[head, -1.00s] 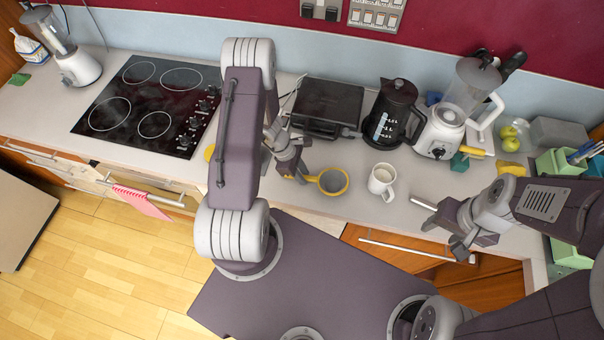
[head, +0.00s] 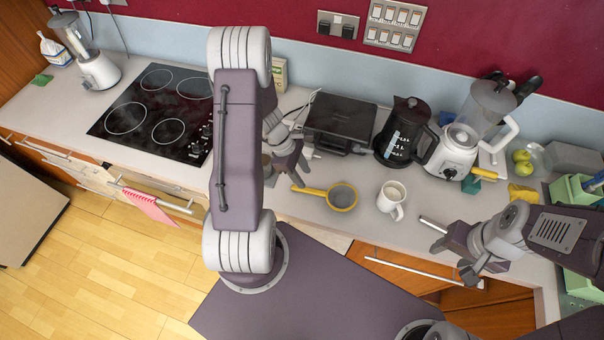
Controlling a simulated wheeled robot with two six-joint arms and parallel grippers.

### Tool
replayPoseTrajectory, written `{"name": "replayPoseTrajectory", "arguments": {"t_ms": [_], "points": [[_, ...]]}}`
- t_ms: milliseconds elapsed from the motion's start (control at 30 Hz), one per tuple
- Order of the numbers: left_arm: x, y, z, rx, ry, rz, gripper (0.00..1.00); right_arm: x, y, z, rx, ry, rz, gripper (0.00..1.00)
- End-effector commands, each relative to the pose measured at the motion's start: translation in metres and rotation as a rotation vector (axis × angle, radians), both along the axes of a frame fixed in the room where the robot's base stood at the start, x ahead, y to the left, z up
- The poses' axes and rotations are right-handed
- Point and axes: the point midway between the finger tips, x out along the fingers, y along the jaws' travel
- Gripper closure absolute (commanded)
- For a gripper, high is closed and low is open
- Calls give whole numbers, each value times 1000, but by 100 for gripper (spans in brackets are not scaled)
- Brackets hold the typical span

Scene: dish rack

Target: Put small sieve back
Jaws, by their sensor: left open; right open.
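The small sieve (head: 342,197) has a grey mesh bowl with a yellow rim and a yellow handle. It lies on the counter left of the white mug, its handle pointing left. My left gripper (head: 297,177) is open and empty, just above and behind the end of the handle. It looks apart from the handle. My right gripper (head: 449,250) is open and empty over the front edge of the counter, to the right of the mug.
A white mug (head: 391,200) stands close to the sieve. Behind are a black grill (head: 339,117), a black kettle (head: 404,131) and a blender (head: 460,150). A black hob (head: 158,110) is at left. A green rack (head: 571,190) and a yellow cloth (head: 522,194) are at right.

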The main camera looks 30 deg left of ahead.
Motion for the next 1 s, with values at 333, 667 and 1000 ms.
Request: {"name": "replayPoseTrajectory", "arguments": {"t_ms": [333, 667, 1000], "points": [[-33, -52, 77, 212, -189, -866, 59, 0, 0, 0, 0, 0, 0, 48], [-74, -75, 127, 438, -364, -1744, 59, 0, 0, 0, 0, 0, 0, 48], [-74, -75, 49, 438, -362, -1742, 59, 0, 0, -78, 0, 0, 0, 48]]}}
